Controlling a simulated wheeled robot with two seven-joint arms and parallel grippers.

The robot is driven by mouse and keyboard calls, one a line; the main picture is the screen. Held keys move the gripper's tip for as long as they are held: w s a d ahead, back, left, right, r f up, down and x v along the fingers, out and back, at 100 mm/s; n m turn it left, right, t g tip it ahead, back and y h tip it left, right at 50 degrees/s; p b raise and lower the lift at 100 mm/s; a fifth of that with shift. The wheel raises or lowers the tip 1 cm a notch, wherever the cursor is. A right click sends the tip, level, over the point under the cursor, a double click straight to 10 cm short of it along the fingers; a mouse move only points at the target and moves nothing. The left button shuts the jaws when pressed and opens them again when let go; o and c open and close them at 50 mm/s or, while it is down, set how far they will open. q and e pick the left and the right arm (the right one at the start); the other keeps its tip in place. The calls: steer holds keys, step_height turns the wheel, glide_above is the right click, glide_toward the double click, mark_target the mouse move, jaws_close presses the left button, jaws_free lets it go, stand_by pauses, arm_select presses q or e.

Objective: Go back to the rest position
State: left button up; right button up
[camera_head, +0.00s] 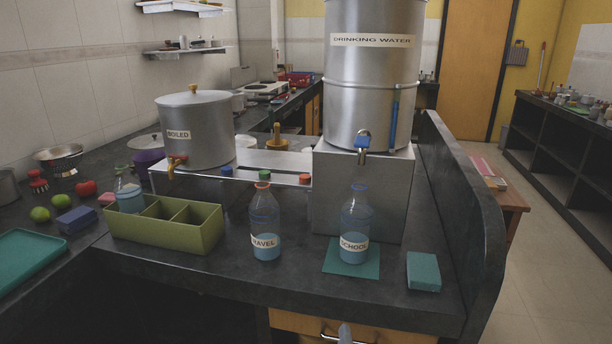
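A bottle labelled SCHOOL (356,225), partly filled with blue liquid, stands upright on a teal mat (368,270). Another labelled bottle (265,228), also partly filled, stands left of it. A third bottle (129,195) is in the left compartment of a green divided caddy (195,235).
Blue, green and red caps (304,178) sit on a low steel stand. A teal sponge (423,272) lies near the right raised edge (465,200). Limes, a tomato (86,187), a blue block (76,220) and a teal tray (30,258) are left. The front middle counter is clear.

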steer(key=s+d+f+m+g+y, duration=0.1)
steer(key=s+f+m, duration=0.4)
steer(key=m, duration=0.9)
steer(key=s+d+f+m+g+y+p, duration=0.1)
steer(key=s+f+m+g, duration=0.3)
steer(key=m, duration=1)
steer(key=s+d+f+y, duration=0.1)
steer(key=s, duration=0.2)
steer(key=shift+s+y+p, duration=0.25)
steer(key=shift+y+p, duration=0.05)
